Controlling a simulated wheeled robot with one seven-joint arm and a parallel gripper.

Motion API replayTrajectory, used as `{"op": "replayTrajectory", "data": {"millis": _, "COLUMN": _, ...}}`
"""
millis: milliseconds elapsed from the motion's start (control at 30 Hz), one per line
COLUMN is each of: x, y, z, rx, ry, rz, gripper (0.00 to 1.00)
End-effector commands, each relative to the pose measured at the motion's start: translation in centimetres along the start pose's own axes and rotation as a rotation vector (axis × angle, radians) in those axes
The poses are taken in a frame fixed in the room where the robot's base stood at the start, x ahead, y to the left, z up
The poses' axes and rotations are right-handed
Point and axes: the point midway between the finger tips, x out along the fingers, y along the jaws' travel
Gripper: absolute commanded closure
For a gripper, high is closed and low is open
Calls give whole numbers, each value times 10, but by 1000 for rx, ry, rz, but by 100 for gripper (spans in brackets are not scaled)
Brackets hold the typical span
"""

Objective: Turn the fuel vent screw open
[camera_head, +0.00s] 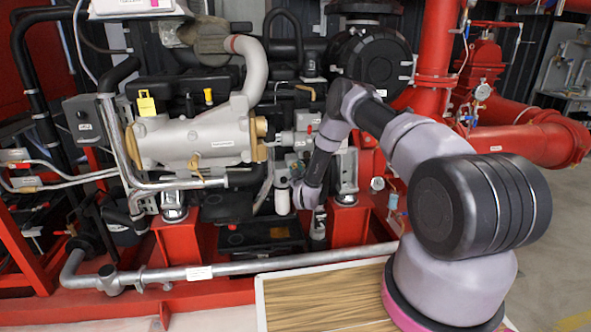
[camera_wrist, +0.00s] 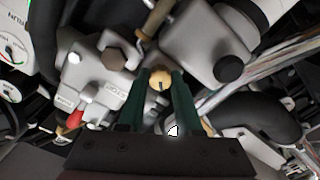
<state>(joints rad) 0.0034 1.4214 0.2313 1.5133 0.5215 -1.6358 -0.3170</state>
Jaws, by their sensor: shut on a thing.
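The fuel vent screw (camera_wrist: 160,79) shows in the wrist view as a round brass-coloured head with a dark slot, in front of a grey metal block (camera_wrist: 105,72). My gripper (camera_wrist: 161,86) has two dark green fingers, one on each side of the screw head. It is shut on the screw. The lower part of the screw is hidden between the fingers. In the head view my arm reaches in from the right towards the middle of the engine; the screw is too small and hidden to make out there.
In the wrist view a red-tipped part (camera_wrist: 75,119) sits left of the fingers, and a dark round cap (camera_wrist: 228,68) sits to the right. Gauges (camera_wrist: 12,50) line the left edge. In the head view red pipes (camera_head: 500,140) and a silver pipe (camera_head: 230,270) surround the engine.

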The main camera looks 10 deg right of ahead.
Motion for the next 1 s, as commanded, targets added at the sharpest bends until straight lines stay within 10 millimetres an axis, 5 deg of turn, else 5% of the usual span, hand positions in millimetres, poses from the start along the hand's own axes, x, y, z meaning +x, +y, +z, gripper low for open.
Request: {"op": "replayTrajectory", "data": {"millis": 1000, "x": -1, "y": -2, "z": 0, "rx": -958, "ry": 1, "rz": -3, "gripper": 100}}
